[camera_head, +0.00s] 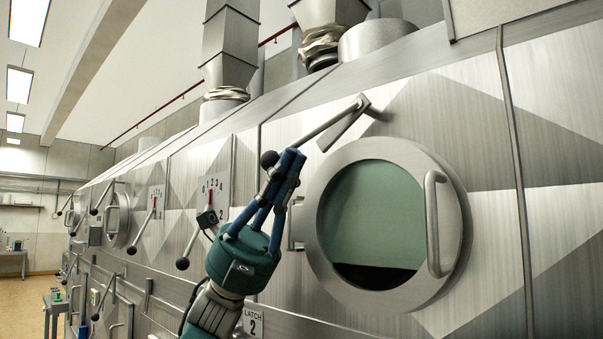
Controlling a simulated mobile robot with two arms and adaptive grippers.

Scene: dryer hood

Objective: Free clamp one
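A long metal clamp lever (331,119) with a black ball knob (269,160) slopes down to the left from a pivot bracket (362,102) on the steel hood panel, above the round door. My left gripper (291,162), with blue fingers and a teal body, reaches up from below. Its fingers come together around the lever just right of the knob and look closed on it. The fingers hide that part of the lever. No label naming this lever as clamp one is visible. My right gripper is out of view.
A round glass door (373,222) with a curved handle (437,223) is right of my gripper. More levers line the hood toward the left.

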